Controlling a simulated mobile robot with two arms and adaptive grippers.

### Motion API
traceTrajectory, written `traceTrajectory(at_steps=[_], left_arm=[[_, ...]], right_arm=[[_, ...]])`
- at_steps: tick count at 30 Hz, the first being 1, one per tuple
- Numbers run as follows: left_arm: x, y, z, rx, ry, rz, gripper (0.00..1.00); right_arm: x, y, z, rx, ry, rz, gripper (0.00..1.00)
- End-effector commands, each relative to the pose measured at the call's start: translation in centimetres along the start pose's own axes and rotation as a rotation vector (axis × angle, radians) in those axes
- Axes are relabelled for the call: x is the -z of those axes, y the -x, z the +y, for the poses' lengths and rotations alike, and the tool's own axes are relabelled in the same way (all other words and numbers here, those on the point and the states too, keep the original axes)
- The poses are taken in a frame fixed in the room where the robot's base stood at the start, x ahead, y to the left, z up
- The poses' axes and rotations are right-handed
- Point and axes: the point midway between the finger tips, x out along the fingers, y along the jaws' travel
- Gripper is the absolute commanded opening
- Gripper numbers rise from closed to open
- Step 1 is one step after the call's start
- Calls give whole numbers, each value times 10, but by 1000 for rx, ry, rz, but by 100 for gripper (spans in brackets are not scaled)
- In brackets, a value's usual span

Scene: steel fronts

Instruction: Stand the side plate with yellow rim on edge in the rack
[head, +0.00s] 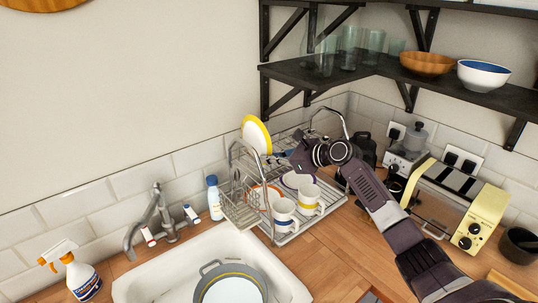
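The white side plate with yellow rim (254,139) stands on edge, leaning, in the upper tier of the wire dish rack (240,213). My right gripper (296,156) is over the rack, to the right of the plate and a little lower in the picture. A gap shows between it and the plate. Its fingers are dark and small against the rack, so whether they are open or shut is unclear. My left gripper is out of view.
White mugs (284,209) stand on the lower rack. Counter in front of the rack is clear.

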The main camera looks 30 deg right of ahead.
Motion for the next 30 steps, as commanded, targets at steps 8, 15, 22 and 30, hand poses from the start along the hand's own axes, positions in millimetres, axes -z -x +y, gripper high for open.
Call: traceTrajectory(at_steps=[8, 15, 22, 30], left_arm=[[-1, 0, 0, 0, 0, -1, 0], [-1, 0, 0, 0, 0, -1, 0], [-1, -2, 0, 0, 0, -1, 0], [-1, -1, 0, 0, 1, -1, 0]], right_arm=[[0, 0, 0, 1, 0, -1, 0], [0, 0, 0, 1, 0, -1, 0], [5, -2, 1, 1, -2, 0, 0], [5, -2, 0, 1, -1, 2, 25]])
